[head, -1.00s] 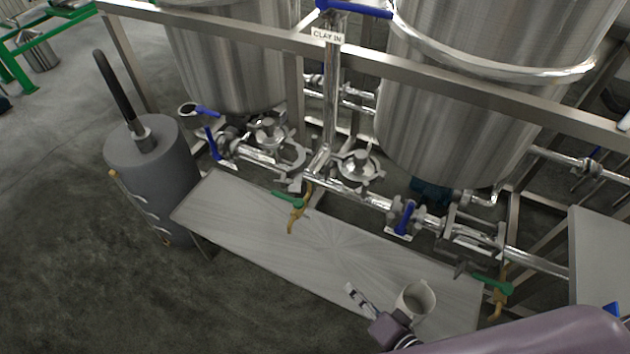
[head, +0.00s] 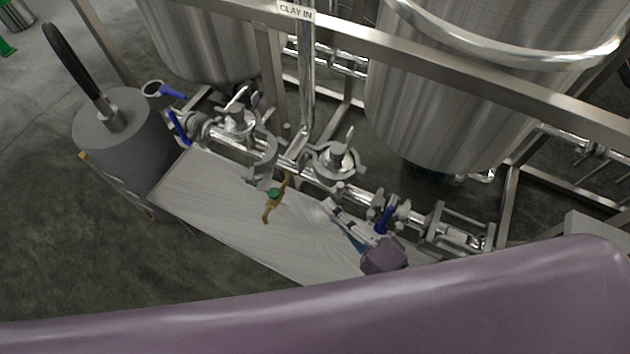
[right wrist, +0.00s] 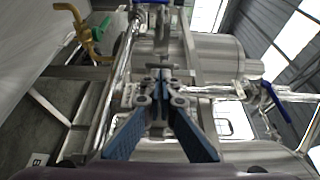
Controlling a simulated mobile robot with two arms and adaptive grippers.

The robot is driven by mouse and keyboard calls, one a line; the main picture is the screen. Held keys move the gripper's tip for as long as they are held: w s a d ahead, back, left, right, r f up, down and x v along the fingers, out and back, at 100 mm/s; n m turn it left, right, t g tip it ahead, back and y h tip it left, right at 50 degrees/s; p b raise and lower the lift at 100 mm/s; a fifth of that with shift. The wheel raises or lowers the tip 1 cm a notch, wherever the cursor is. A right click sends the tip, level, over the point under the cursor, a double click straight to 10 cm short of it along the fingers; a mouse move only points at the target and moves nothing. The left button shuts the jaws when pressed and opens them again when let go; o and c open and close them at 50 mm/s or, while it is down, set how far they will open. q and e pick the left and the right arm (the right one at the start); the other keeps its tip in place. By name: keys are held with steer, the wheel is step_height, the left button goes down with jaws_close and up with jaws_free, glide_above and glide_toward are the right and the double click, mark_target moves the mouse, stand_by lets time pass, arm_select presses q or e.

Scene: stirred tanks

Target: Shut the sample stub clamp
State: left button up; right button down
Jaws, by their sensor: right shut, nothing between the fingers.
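Clamp-like round steel fittings with upright levers sit along the pipe run in the head view: a left one (head: 236,121) and a middle one (head: 336,158). I cannot tell for sure which is the sample stub clamp, or whether its jaws are open. My right gripper (head: 331,206) is just in front of the pipe, below the middle fitting. In the right wrist view its blue-padded fingers (right wrist: 162,76) converge and are shut, with nothing held. Steel pipework lies just beyond the fingertips; contact cannot be told. My left gripper is not in view.
A brass tap with a green handle (head: 272,196) stands left of my right gripper and shows in the wrist view (right wrist: 85,35). A blue-handled valve (head: 384,218) is close on the right. A steel bench (head: 215,205) lies below; tanks (head: 450,95) and a frame rail are behind.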

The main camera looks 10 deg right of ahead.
glide_toward(270, 153)
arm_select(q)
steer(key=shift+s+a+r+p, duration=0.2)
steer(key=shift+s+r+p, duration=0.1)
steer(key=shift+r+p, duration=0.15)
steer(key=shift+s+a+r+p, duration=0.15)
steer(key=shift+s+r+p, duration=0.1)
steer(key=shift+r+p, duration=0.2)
arm_select(e)
steer(key=w+a+f, duration=0.1)
steer(key=a+f, duration=0.1)
steer(key=shift+w+a, duration=0.3)
steer(key=shift+w, duration=0.1)
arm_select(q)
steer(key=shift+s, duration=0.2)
